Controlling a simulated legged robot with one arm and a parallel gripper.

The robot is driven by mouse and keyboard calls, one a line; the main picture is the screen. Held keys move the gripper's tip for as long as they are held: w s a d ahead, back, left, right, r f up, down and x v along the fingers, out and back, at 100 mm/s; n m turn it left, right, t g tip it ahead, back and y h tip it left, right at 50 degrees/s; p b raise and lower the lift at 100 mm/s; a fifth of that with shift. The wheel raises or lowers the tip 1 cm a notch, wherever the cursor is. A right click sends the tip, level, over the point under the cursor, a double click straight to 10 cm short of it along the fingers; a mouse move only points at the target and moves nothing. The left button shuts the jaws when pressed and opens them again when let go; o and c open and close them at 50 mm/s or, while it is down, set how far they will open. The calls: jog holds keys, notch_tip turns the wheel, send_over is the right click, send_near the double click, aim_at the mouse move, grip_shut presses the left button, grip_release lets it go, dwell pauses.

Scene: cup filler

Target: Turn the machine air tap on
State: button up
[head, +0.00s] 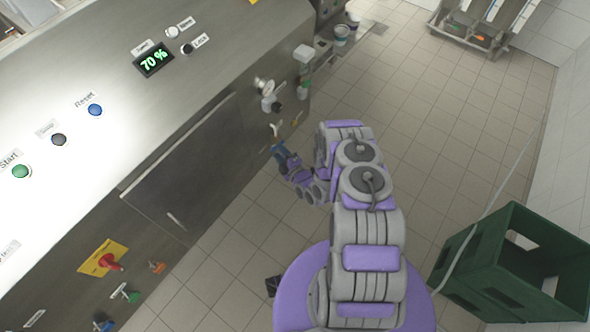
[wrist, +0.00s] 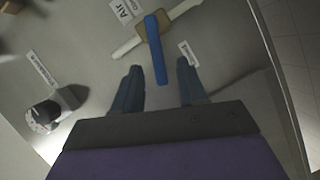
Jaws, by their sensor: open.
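The air tap (wrist: 155,48) shows in the wrist view as a long blue lever on a tan body with pale pipe ends. A label beside it reads "Air". My gripper (wrist: 160,77) is open and empty, with one dark finger on each side of the lever's lower end. The lever lies in line with the gap between the fingers; I cannot tell how deep it sits between them. In the head view my gripper (head: 281,152) is close to the machine's front panel (head: 190,175), and I cannot make out the blue lever there.
A red knob on a yellow plate (head: 107,262) and several small taps are on the panel at lower left. A silver fitting (head: 268,95) juts out above my gripper. A green crate (head: 515,265) stands at right. The tiled floor between is mostly clear.

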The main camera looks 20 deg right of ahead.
jog(key=p+v, duration=0.2)
jog(key=v, duration=1.1)
jog(key=shift+s, duration=0.15)
jog(key=shift+f, duration=0.1)
